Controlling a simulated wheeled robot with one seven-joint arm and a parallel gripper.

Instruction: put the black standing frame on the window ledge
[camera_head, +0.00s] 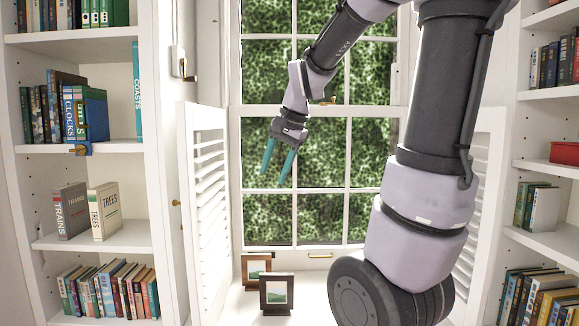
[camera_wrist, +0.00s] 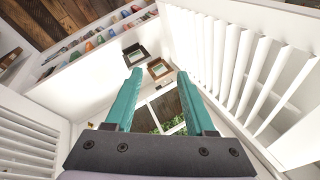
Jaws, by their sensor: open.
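The black standing frame (camera_head: 276,293) stands upright on the white window ledge (camera_head: 241,303), with a landscape picture in it. In the wrist view the darker frame (camera_wrist: 135,55) lies beyond the left fingertip, on bare white surface (camera_wrist: 98,85). A brown frame (camera_head: 256,264) stands just behind it to the left, nearer the window; it also shows in the wrist view (camera_wrist: 159,69). My gripper (camera_head: 275,179) hangs in front of the window panes, well above both frames, teal fingers pointing down. It is open and empty, touching neither frame.
Louvred shutters (camera_head: 210,205) stand open on both sides of the ledge. Bookshelves flank the window, the left one with books marked TRAINS (camera_head: 71,211) and TREES (camera_head: 105,211). A red box (camera_head: 565,153) sits on the right shelf. Ledge space left of the black frame is bare.

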